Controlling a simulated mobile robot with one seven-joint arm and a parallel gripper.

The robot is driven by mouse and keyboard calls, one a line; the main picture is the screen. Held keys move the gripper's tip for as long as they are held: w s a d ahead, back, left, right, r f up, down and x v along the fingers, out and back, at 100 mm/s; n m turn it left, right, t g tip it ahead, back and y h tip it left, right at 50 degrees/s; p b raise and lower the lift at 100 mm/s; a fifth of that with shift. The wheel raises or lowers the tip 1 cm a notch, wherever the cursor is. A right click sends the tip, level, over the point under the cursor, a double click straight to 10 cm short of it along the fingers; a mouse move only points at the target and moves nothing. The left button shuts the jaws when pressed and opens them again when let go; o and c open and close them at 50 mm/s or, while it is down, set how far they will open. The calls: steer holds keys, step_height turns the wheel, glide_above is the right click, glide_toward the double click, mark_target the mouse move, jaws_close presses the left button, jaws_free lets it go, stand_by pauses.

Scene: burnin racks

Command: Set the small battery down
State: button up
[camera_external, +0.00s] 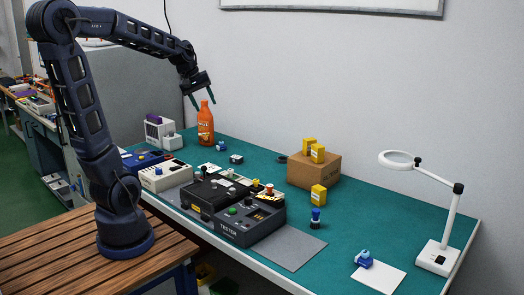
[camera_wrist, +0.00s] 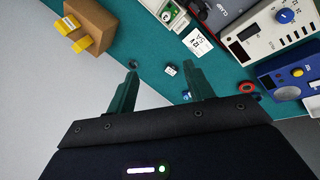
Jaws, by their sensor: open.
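My gripper (camera_external: 201,101) is open, raised high above the back of the green bench near the orange bottle. Its two dark green fingers stand wide apart in the wrist view (camera_wrist: 162,68), with nothing seen held between them. I cannot tell for sure which thing is the small battery. Yellow blocks that may be batteries rest on the cardboard box (camera_external: 301,174), one of them a yellow block (camera_external: 317,153). Another yellow block (camera_external: 318,195) stands on the bench in front of the box. A small white-and-dark item (camera_wrist: 171,70) shows beyond the fingers, well below them.
The orange bottle (camera_external: 205,127) stands upright at the back. Black tester units (camera_external: 250,222) and a cream instrument (camera_external: 165,176) line the front. A white magnifier lamp (camera_external: 438,258) stands at right. A blue item (camera_external: 363,259) sits at a white card. Green bench (camera_external: 375,220) lies bare between.

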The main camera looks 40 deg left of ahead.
steer(key=s+d+f+m+y, duration=0.1)
steer(key=s+d+m, duration=0.1)
steer(key=s+m, duration=0.3)
steer(key=s+d+f+m, duration=0.1)
steer(key=s+d+m, duration=0.2)
steer(key=s, duration=1.1)
steer(key=shift+m+y, duration=0.4)
steer(key=shift+m, duration=0.8)
